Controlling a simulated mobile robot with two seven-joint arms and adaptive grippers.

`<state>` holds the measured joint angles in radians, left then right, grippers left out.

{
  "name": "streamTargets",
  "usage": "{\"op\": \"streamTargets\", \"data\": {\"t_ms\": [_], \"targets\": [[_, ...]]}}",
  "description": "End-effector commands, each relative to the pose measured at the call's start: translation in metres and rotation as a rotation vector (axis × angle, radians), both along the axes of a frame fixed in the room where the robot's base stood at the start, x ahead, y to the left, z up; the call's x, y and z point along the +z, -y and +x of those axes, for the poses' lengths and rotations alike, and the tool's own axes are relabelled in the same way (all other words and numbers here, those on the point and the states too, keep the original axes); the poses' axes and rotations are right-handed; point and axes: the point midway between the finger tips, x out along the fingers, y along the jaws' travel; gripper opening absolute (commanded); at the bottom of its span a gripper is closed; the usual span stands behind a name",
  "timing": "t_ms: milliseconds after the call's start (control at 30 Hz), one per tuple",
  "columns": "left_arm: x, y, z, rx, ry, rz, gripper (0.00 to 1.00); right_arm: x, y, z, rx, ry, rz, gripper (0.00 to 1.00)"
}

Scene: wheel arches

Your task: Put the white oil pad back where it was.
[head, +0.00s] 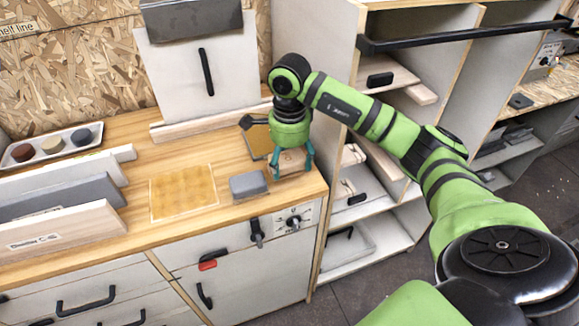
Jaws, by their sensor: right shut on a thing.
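My right gripper (292,170) reaches down over the right end of the wooden bench (165,145). Its teal fingers are shut on a small tan block (290,160), near the bench's right edge. I cannot tell whether the block touches the bench top. A pale tray (52,158) at the far left holds three round pads: brown, tan (52,144) and blue-grey (82,136). I see no clearly white pad. My left gripper is out of view.
A grey block (248,184) lies left of my right gripper. A yellowish outlined square (183,190) on the bench is bare. Upright boards (65,225) stand at the left. A white panel (203,75) stands behind. Open shelves (365,240) are at the right.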

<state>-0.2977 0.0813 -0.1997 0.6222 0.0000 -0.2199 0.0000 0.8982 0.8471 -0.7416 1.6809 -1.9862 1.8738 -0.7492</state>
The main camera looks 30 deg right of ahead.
Motion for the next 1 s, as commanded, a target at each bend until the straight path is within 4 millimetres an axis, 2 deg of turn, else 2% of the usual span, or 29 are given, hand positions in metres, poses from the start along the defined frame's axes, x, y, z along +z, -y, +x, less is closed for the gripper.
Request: {"op": "streamTargets", "data": {"t_ms": [233, 633, 667, 700, 733, 1000], "targets": [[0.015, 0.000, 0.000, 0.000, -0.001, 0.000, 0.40, -0.032, 0.000, -0.002, 0.001, -0.005, 0.001, 0.47], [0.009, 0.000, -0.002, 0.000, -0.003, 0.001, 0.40, -0.040, 0.000, -0.001, 0.001, -0.002, 0.000, 0.47], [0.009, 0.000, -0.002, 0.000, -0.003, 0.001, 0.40, -0.040, 0.000, -0.001, 0.001, -0.002, 0.000, 0.78], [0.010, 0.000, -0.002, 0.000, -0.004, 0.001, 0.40, -0.039, 0.000, -0.001, 0.001, -0.002, 0.000, 0.94], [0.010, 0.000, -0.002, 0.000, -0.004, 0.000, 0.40, -0.039, 0.000, -0.001, 0.001, -0.003, 0.001, 0.97], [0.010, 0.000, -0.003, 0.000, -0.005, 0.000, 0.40, -0.039, 0.000, -0.001, 0.001, -0.003, 0.001, 0.97]]}}
